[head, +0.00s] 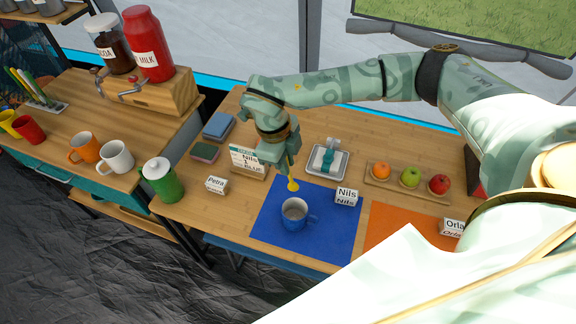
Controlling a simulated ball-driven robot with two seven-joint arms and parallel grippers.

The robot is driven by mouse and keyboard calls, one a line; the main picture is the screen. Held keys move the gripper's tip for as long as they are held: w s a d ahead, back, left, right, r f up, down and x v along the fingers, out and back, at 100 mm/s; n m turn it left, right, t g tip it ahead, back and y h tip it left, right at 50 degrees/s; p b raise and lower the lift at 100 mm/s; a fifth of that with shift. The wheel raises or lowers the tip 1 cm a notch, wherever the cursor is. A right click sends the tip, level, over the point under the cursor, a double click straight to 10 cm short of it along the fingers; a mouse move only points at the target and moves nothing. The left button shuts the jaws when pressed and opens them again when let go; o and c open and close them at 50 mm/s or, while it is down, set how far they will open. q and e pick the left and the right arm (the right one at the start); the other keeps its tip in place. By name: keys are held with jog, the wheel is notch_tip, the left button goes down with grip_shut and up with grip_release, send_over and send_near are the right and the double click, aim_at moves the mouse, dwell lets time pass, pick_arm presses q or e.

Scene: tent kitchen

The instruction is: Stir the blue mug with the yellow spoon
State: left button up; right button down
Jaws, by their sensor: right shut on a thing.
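The blue mug (293,217) stands upright on a blue placemat (337,231), its handle pointing right. My right gripper (285,166) is above and behind the mug, shut on the yellow spoon (292,185). The spoon points down, and its yellow end shows below the gripper, apart from the mug and behind its rim in the picture. The upper part of the spoon is hidden by the gripper. My left gripper is not in view.
A Nils name card (346,195) stands right of the mug, with a printed card (247,160) left of the gripper. A grey tray (327,162), a fruit board (408,186) and a green pot (161,180) stand around. An orange placemat (400,228) lies right.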

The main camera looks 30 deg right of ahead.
aim_at(292, 186)
jog(key=f+m, duration=0.2)
jog(key=m, duration=0.1)
jog(key=shift+s+d+m+g, duration=0.1)
jog(key=shift+d+m+g, duration=0.2)
jog(key=shift+g, duration=0.1)
jog(key=shift+f+m, duration=0.25)
jog(key=shift+m, duration=0.05)
pick_arm(q)
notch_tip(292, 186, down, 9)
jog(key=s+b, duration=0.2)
jog(key=b, duration=0.6)
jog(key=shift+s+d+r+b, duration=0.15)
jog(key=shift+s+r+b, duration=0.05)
jog(key=shift+b, duration=0.1)
pick_arm(e)
jog(key=w+a+x, duration=0.1)
jog(key=a+x, duration=0.1)
jog(key=x, duration=1)
jog(key=shift+w+f, duration=0.45)
jog(key=shift+f, duration=0.2)
jog(key=shift+a, duration=0.1)
